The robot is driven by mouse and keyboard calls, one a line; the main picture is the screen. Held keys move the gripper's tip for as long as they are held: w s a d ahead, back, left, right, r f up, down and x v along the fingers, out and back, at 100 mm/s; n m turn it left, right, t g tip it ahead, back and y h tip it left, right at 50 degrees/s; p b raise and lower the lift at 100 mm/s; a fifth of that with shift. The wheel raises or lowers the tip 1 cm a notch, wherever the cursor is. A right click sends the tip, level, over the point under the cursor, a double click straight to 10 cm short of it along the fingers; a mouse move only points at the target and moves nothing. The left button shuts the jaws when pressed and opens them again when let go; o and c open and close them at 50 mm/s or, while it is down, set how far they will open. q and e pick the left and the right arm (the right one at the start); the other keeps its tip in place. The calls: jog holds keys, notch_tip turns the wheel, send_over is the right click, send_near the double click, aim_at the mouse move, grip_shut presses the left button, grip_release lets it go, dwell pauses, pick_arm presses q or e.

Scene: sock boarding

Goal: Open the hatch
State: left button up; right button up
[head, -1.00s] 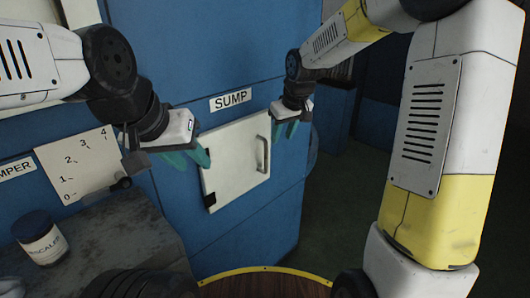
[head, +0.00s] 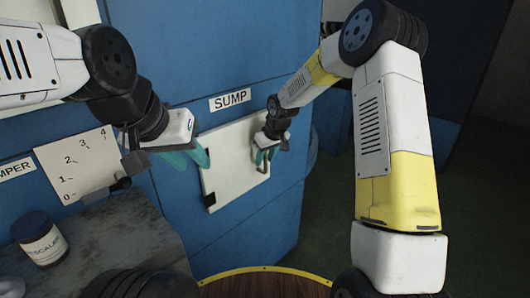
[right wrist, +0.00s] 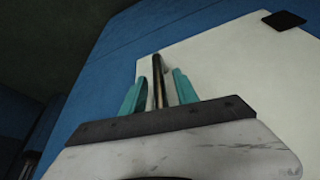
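The hatch (head: 226,181) is a white panel below the SUMP label (head: 230,101) on the blue cabinet, and it looks closed. Its bar handle (right wrist: 157,82) stands between the two teal fingers of my right gripper (right wrist: 158,90) in the right wrist view. The fingers are open, with gaps on both sides of the bar. In the head view my right gripper (head: 265,158) partly hides the handle. My left gripper (head: 196,164) is open and empty in front of the hatch's left edge.
A grey worktop (head: 118,232) with a dark-lidded jar (head: 42,242) stands at the lower left. A white scale plate (head: 78,163) is on the cabinet left of the hatch. The floor (head: 320,215) right of the cabinet looks clear.

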jog(key=shift+f, duration=0.1)
grip_shut()
dwell(1.4)
